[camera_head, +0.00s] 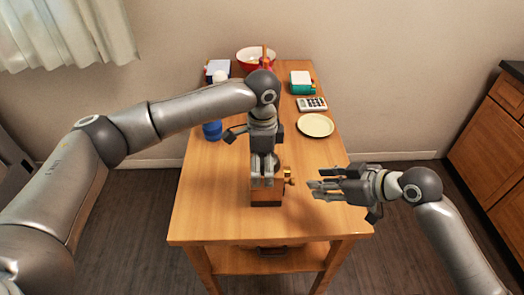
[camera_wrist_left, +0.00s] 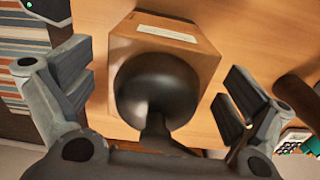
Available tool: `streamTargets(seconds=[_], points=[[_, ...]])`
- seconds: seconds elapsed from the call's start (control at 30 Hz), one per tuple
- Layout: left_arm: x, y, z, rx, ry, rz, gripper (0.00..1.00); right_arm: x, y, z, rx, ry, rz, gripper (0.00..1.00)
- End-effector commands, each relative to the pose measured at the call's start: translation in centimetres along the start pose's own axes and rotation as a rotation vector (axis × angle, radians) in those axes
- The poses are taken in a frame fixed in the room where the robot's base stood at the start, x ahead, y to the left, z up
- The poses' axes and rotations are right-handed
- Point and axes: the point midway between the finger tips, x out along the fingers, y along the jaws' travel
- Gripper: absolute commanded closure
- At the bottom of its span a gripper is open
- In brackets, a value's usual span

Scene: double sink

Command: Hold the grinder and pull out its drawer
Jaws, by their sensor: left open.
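The grinder (camera_head: 266,197) is a wooden box with a dark metal dome, standing on the table near its front middle. A brass-coloured part shows at its right side. My left gripper (camera_head: 262,180) points down over the grinder. In the left wrist view, its open fingers (camera_wrist_left: 155,90) lie on either side of the dome, with gaps visible, and the grinder's wooden body (camera_wrist_left: 190,50) shows below. My right gripper (camera_head: 318,190) is to the right of the grinder, pointing left at it, apart from it and empty, its fingers seemingly spread. The drawer cannot be made out clearly.
On the wooden table (camera_head: 215,220) are a blue cup (camera_head: 212,131), a cream plate (camera_head: 315,125), a calculator (camera_head: 311,104), a green-and-white object (camera_head: 301,83) and a red bowl (camera_head: 250,56) at the back. The front left and right of the tabletop are clear.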

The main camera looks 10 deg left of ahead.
Motion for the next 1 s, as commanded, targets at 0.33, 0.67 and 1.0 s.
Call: streamTargets(seconds=[0.33, 0.67, 1.0], points=[[1.48, 0.03, -0.01, 0.000, 0.001, 0.000, 0.00, 0.00, 0.00, 0.00, 0.000, 0.000, 0.000, 0.64], [1.45, 0.03, 0.00, 0.000, 0.000, 0.000, 0.26, 0.00, 0.00, 0.00, 0.000, 0.000, 0.000, 0.64], [1.52, 0.07, 0.00, 0.001, -0.001, 0.001, 0.29, 0.00, 0.00, 0.01, 0.000, 0.000, 0.000, 0.64]])
